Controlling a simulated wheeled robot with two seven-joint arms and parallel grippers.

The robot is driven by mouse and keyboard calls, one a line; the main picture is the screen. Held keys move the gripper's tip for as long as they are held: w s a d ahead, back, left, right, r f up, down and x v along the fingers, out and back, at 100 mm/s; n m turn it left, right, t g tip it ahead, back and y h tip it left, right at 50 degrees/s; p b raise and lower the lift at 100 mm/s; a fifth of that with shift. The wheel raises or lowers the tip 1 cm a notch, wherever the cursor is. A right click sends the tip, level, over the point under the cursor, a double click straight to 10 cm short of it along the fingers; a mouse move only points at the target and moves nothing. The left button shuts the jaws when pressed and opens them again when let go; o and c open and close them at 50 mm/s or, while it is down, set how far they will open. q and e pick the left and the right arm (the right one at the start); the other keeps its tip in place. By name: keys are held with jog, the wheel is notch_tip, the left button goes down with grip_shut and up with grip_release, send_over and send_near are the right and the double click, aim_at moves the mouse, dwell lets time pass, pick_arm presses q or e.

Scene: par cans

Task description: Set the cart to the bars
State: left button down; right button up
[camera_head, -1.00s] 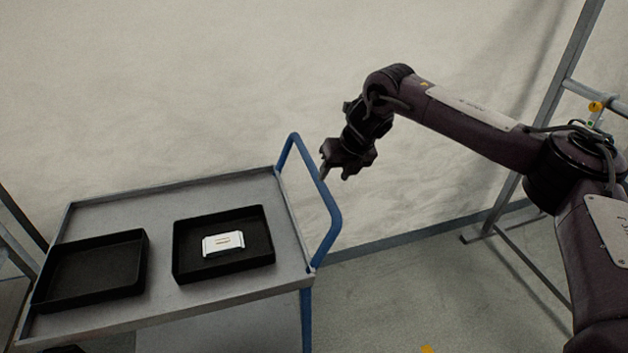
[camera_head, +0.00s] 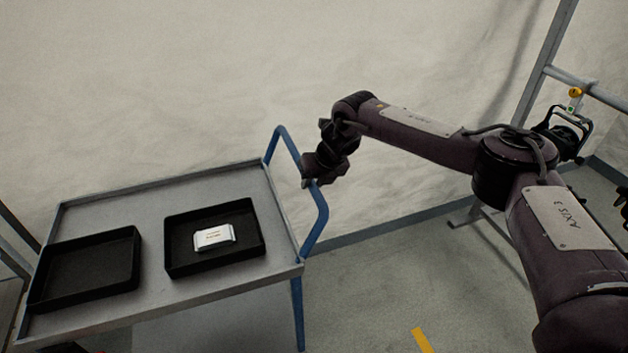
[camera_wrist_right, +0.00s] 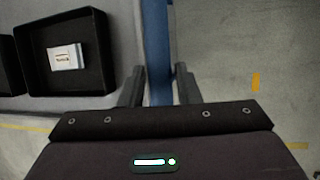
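The grey cart (camera_head: 100,200) stands at the left with a blue handle (camera_head: 319,215) at its right end. The handle also shows in the right wrist view (camera_wrist_right: 157,40), running between my fingers. My right gripper (camera_head: 309,183) is at the handle, with one finger on each side of it in the wrist view (camera_wrist_right: 160,85). The fingers look open, with a thin gap on the right side; contact on the left is unclear. Grey bars (camera_head: 590,88) on a stand are at the right, with a black lamp (camera_head: 562,135) on them.
The cart carries two black trays. The left tray (camera_head: 135,262) is empty; the right tray (camera_head: 262,225) holds a small white box (camera_head: 213,238). A pale curtain hangs behind. The floor between cart and stand is clear, with a yellow strip (camera_head: 423,340).

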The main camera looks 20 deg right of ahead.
grip_shut()
jog(key=shift+d, duration=0.15)
